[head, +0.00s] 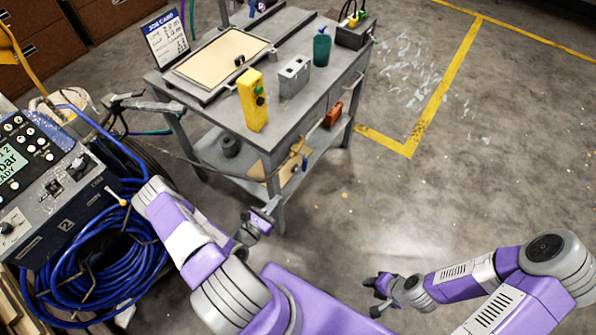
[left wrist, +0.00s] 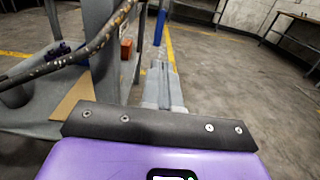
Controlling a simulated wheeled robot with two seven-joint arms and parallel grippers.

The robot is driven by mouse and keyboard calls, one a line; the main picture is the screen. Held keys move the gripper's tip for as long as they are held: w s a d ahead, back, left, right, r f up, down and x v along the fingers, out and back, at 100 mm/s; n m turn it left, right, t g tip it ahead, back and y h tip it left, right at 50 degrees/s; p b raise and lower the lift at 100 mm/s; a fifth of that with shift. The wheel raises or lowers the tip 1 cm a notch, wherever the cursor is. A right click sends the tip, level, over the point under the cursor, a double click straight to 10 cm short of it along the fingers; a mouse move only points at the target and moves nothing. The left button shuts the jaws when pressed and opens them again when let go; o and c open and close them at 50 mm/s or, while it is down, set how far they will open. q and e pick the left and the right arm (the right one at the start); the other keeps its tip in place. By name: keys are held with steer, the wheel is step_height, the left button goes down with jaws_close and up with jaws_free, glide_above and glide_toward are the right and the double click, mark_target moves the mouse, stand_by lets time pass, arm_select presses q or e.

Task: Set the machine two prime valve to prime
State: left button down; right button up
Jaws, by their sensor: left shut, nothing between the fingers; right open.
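The machine marked 2 (head: 62,210) stands at the left edge of the head view, with a lit display (head: 12,165), switches and round knobs on its panel. A thin lever with a pale yellow tip (head: 122,202) sticks out from its right side; I cannot tell for certain that this is the prime valve. My left gripper (head: 266,214) is shut and empty, to the right of the machine and in front of the grey cart. Its fingers (left wrist: 163,88) also show in the left wrist view. My right gripper (head: 373,297) is open and empty over bare floor.
A grey cart (head: 200,95) holds a yellow control box (head: 252,100), a green cup (head: 321,48) and a job card (head: 166,38). A coiled blue hose (head: 85,270) lies below the machine. The floor at the right is clear, with yellow lines (head: 440,95).

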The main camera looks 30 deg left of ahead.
mark_target(303, 167)
arm_select(q)
steer(key=shift+a, duration=0.1)
steer(key=w+b, duration=0.1)
steer(key=w, duration=0.3)
steer(key=w+b, duration=0.1)
steer(key=w, duration=0.4)
steer(key=w+d+b, duration=0.1)
steer(key=w+b, duration=0.1)
steer(key=w, duration=0.3)
steer(key=shift+d, duration=0.1)
